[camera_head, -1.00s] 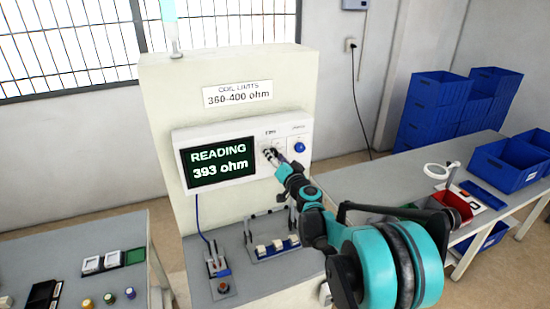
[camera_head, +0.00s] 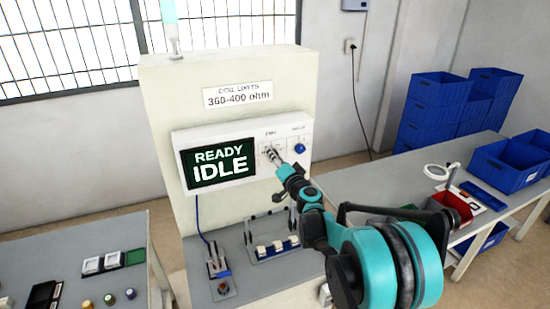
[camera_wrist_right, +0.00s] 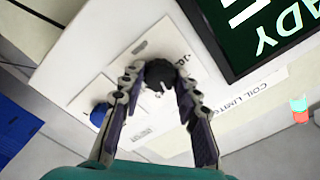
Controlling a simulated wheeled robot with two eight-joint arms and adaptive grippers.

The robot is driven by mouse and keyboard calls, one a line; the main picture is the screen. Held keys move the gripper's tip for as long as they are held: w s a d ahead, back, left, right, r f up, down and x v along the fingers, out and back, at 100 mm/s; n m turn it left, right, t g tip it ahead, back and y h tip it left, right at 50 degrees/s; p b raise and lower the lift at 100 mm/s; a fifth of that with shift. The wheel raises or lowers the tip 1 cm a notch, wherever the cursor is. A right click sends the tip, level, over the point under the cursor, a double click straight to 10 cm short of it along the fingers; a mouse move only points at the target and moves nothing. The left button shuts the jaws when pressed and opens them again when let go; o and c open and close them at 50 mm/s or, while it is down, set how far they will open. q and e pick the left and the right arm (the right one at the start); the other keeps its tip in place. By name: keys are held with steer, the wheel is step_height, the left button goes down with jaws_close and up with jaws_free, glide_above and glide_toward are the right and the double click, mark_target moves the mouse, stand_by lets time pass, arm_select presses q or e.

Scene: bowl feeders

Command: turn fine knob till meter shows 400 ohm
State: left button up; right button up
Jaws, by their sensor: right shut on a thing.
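The meter (camera_head: 242,130) is a white box on the front of a cream cabinet. Its dark green screen (camera_head: 218,164) reads "READY IDLE". My right gripper (camera_head: 270,152) is at the panel just right of the screen. In the right wrist view a dark round knob (camera_wrist_right: 159,73) with a white mark sits between the fingertips of my right gripper (camera_wrist_right: 157,78), which is shut on it. A blue knob (camera_head: 299,147) is to the right on the same panel, free of the gripper; it also shows in the right wrist view (camera_wrist_right: 99,115). My left gripper is not in view.
A label "COIL LIMITS 360-400 ohm" (camera_head: 237,95) is above the meter. A fixture with several pale blocks (camera_head: 262,250) stands on the ledge below. Side tables hold blue bins (camera_head: 510,163) at right and small parts (camera_head: 108,299) at left.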

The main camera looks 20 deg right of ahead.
steer(key=shift+f+m, duration=0.1)
steer(key=shift+m, duration=4.1)
steer(key=o, duration=1.2)
steer(key=shift+c, duration=0.2)
steer(key=shift+s, duration=0.1)
steer(key=s, duration=1.1)
steer(key=shift+s, duration=0.4)
